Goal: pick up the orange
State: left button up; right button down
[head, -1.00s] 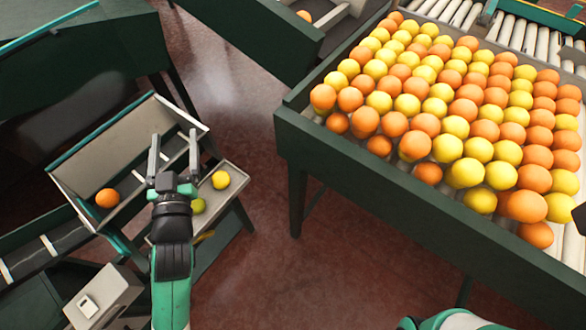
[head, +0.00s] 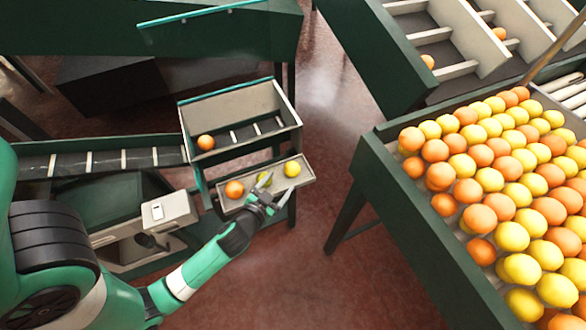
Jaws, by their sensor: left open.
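An orange (head: 234,189) lies at the left end of a small grey tray (head: 308,178). A yellow-green fruit (head: 263,179), partly covered by my gripper, lies in the tray's middle, and a yellow fruit (head: 292,169) lies at its right. Another orange (head: 205,142) sits in the grey bin (head: 232,106) above and behind the tray. My left gripper (head: 277,186) is open at the tray's front edge, in front of the yellow-green fruit and right of the tray's orange. Nothing shows between its fingers. My right gripper is out of view.
A large green-framed table (head: 428,225) full of oranges and yellow fruit stands at the right. A conveyor (head: 105,161) runs to the bin from the left. A white box (head: 168,211) stands left of the tray. Red floor lies open between tray and table.

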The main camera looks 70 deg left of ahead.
aim_at(290, 172)
pick_arm(q)
jog(key=x, duration=0.3)
jog(key=shift+w+a, duration=0.1)
jog(key=shift+w, duration=0.15)
jog(key=shift+w+a+f, duration=0.2)
jog(key=shift+f, duration=0.1)
jog(key=b+x, duration=0.1)
jog(key=x, duration=0.3)
jog(key=shift+w+a, duration=0.1)
jog(key=shift+w, duration=0.15)
jog(key=c, duration=1.2)
